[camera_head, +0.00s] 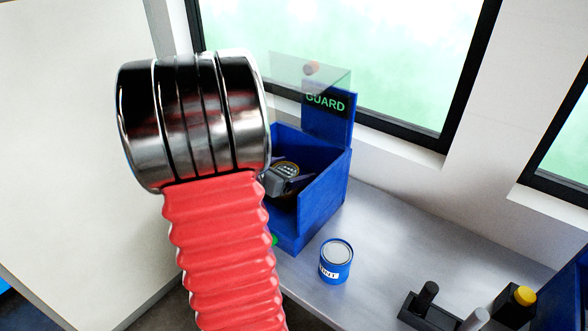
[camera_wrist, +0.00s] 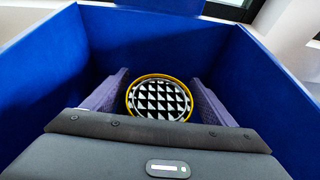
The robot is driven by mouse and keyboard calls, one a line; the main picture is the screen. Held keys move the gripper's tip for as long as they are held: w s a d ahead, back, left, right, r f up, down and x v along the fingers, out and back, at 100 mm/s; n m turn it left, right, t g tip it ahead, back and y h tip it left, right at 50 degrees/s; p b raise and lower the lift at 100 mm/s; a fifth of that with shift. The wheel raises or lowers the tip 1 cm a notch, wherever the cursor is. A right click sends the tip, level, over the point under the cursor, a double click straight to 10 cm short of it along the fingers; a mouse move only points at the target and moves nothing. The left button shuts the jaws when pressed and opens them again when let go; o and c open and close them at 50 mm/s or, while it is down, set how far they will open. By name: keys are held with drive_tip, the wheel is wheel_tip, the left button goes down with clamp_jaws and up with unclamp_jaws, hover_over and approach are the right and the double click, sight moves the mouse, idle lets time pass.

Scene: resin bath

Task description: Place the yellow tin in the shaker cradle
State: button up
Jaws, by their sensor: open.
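The yellow tin (camera_wrist: 160,98) shows in the wrist view as a round top with a yellow rim and a black-and-white triangle pattern. It is inside a blue open-topped box (camera_head: 325,190), which seems to be the shaker. In the head view the tin's dark top (camera_head: 287,167) shows past my arm. My gripper (camera_wrist: 160,82) is inside the box and open, with one finger on each side of the tin. I cannot tell whether the fingers touch it. The cradle itself cannot be made out below the tin and gripper.
A clear guard panel (camera_head: 320,75) stands raised above the box, by a GUARD sign (camera_head: 326,103). A blue tin (camera_head: 336,260) stands on the grey bench (camera_head: 385,235) in front. A black fixture with a yellow button (camera_head: 525,296) is at right. High blue walls surround my gripper.

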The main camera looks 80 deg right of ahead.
drive_tip(key=v, duration=1.2)
drive_tip(key=shift+w, duration=0.1)
idle(0.6)
drive_tip(key=w+a+r+m+t+y, duration=0.1)
drive_tip(key=w+a+m+t+y, duration=0.3)
drive_tip(key=a, duration=1)
drive_tip(key=w+a+r+m+t+y, duration=0.1)
drive_tip(key=w+a+m+t+y, duration=0.3)
drive_tip(key=a, duration=1.1)
drive_tip(key=w+a+r+m+t+y, duration=0.2)
drive_tip(key=w+a+m+t+y, duration=0.1)
drive_tip(key=a, duration=1.2)
drive_tip(key=shift+w+m+t+y, duration=0.4)
drive_tip(key=shift+w+m, duration=0.3)
drive_tip(key=shift+w, duration=0.4)
drive_tip(key=shift+c, duration=0.5)
